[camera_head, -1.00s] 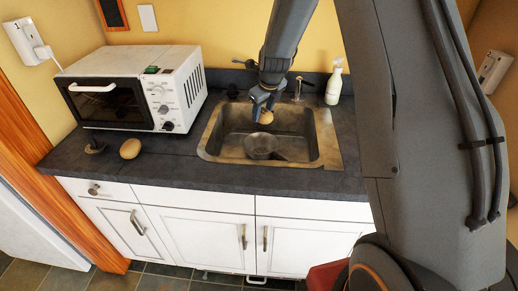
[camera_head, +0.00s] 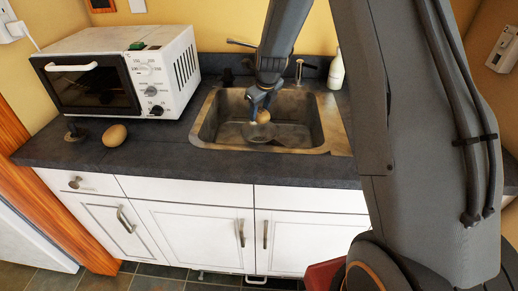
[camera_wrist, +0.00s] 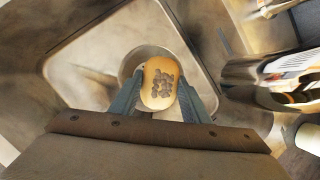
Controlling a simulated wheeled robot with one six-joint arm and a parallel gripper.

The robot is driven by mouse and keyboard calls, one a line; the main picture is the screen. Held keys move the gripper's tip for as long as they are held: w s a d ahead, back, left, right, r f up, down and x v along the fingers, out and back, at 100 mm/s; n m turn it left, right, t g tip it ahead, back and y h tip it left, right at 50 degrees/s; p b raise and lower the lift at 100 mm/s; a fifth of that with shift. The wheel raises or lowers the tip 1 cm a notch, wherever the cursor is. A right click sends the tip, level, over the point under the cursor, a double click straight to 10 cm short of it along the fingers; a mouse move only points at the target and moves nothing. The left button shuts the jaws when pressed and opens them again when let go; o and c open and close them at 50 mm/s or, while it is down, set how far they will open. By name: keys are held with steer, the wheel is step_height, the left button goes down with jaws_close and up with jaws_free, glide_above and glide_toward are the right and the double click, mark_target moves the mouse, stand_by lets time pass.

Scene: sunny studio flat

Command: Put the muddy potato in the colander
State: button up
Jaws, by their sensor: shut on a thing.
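The muddy potato (camera_wrist: 158,83) is tan with dark brown mud patches in the wrist view. My gripper (camera_head: 261,106) is shut on it, with one blue-grey finger on each side. In the head view the potato (camera_head: 263,117) hangs in the sink area. The colander (camera_head: 258,132), a round grey metal dish, sits in the sink (camera_head: 205,126). The potato overlaps the colander in the head view; I cannot tell the height between them. In the wrist view the colander (camera_wrist: 127,66) shows as a round rim behind the potato, which hides part of it.
A second, clean-looking potato (camera_head: 115,135) lies on the dark counter (camera_head: 160,148) at the left, beside a small dark stopper-like object (camera_head: 75,132). A tap (camera_head: 298,70) and a white bottle (camera_head: 336,70) stand behind the sink.

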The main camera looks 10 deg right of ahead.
mark_target(264, 118)
steer(key=shift+w+f+b, duration=0.2)
steer(key=shift+f+b, duration=0.1)
steer(key=shift+f, duration=0.4)
step_height(264, 118, down, 10)
steer(key=shift+r+p, duration=0.15)
steer(key=shift+p, duration=0.2)
steer(key=o, duration=0.8)
steer(key=shift+o, duration=0.9)
steer(key=shift+r, duration=0.1)
steer(key=v, duration=1.2)
steer(key=shift+s+b, duration=0.1)
steer(key=shift+b, duration=0.25)
